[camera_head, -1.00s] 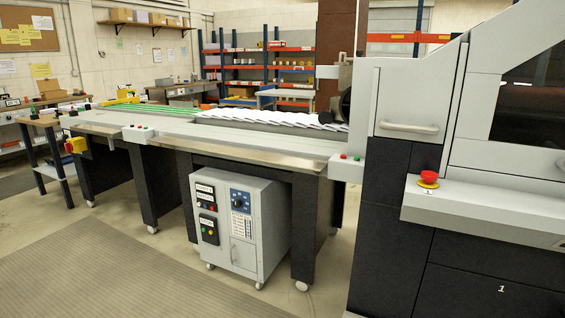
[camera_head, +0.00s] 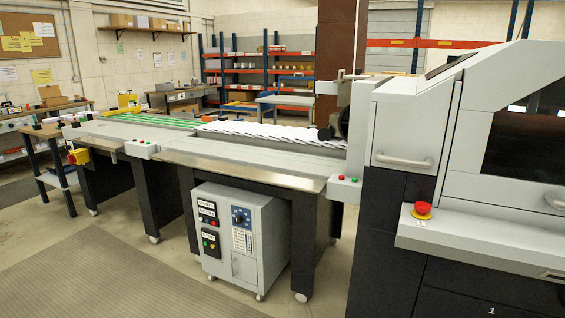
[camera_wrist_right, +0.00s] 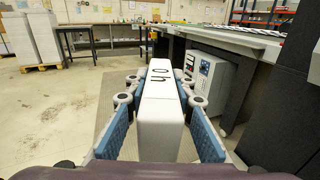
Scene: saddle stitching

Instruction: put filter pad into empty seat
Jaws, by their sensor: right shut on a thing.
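My right gripper (camera_wrist_right: 166,110) shows in the right wrist view with its blue-padded fingers on both sides of a white block (camera_wrist_right: 160,115). It is shut on this block, which has dark characters on its top face. The block may be the filter pad, but I cannot tell for sure. No empty seat can be made out in either view. My left gripper is in neither view, and the head view shows no gripper.
A long stitching machine (camera_head: 250,160) runs across the head view. A grey cabinet (camera_head: 272,240) on casters stands under it, and a tall grey housing (camera_head: 412,125) with a red button (camera_head: 423,209) is at right. The floor mat (camera_head: 95,275) in front is clear.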

